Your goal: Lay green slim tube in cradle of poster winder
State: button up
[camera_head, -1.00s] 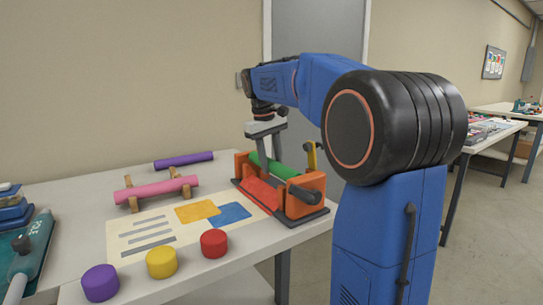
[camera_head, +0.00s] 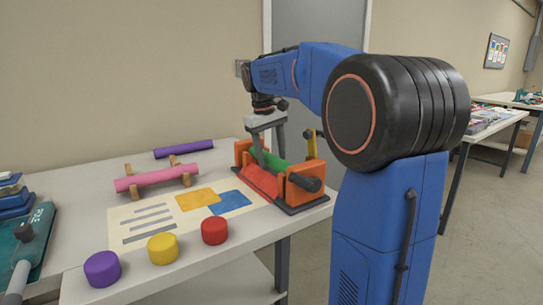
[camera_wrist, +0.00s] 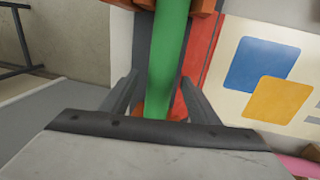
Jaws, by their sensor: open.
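The green slim tube (camera_head: 272,166) lies lengthwise in the orange poster winder (camera_head: 304,184) at the table's right side. Its near end meets a dark roller-like part. My gripper (camera_head: 267,157) points down over the winder. In the wrist view, my gripper's fingers (camera_wrist: 160,80) are open, one on each side of the green tube (camera_wrist: 170,45). Whether either finger touches the tube cannot be told. The tube's lower part is hidden by the winder and by my gripper.
A pink tube (camera_head: 152,178) rests on wooden supports, with a purple tube (camera_head: 184,149) behind it. A printed poster (camera_head: 150,220) lies flat beside the winder. Purple (camera_head: 102,270), yellow (camera_head: 162,249) and red (camera_head: 215,230) cylinders stand near the front edge. A teal device (camera_head: 37,245) is at left.

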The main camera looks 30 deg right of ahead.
notch_tip(320, 180, up, 17)
jog(key=a, duration=0.3)
dwell(0.4)
jog(key=shift+s, duration=0.1)
